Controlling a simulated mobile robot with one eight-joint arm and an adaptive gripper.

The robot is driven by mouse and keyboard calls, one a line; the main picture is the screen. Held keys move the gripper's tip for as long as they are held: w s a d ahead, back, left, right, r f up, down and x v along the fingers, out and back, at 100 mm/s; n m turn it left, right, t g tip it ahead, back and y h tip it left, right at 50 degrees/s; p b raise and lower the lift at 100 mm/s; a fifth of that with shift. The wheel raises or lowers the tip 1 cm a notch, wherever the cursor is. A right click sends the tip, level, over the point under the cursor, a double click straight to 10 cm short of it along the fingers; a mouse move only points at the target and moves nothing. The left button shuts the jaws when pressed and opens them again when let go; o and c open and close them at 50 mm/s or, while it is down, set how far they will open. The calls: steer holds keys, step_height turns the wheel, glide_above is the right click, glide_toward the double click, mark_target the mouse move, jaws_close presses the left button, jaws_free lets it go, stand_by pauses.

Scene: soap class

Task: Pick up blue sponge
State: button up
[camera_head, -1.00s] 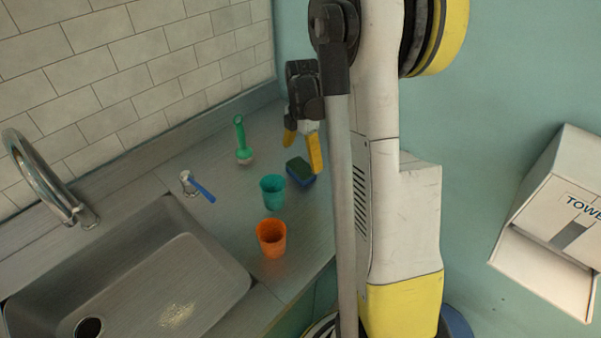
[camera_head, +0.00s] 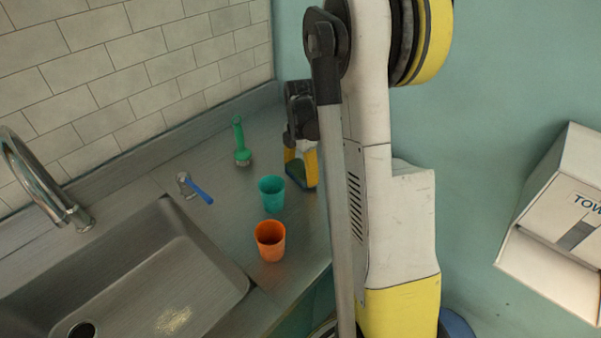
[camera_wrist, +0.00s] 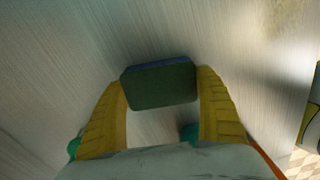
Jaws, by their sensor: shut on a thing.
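The blue sponge (camera_wrist: 160,85) has a dark green side that faces the camera in the wrist view, with blue along its top edge. My gripper (camera_wrist: 162,92) has its yellow fingers on both ends of the sponge and is shut on it. In the head view, my gripper (camera_head: 301,165) reaches down to the counter beyond the teal cup, and the sponge (camera_head: 296,173) shows dark between its yellow fingers. I cannot tell whether the sponge still touches the counter.
A teal cup (camera_head: 271,192) and an orange cup (camera_head: 270,240) stand close in front of my gripper. A green-handled brush (camera_head: 241,142) and a blue-handled tool (camera_head: 198,190) are to the left. The steel sink (camera_head: 150,285) is at front left. A towel dispenser (camera_head: 560,215) is at right.

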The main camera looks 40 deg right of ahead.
mark_target(302, 169)
steer(key=shift+r, duration=0.1)
steer(key=shift+r, duration=0.35)
steer(key=r, duration=0.1)
steer(key=r+p, duration=0.2)
steer(key=r, duration=0.1)
steer(key=shift+s, duration=0.25)
steer(key=s+r+p, duration=0.1)
steer(key=s+r, duration=0.2)
steer(key=s, duration=0.2)
steer(key=s+d+r+p, duration=0.1)
steer(key=s+r+p, duration=0.1)
steer(key=s, duration=0.4)
steer(key=shift+d+r, duration=0.2)
steer(key=shift+r, duration=0.35)
steer(key=c, duration=0.3)
steer(key=shift+c, duration=0.2)
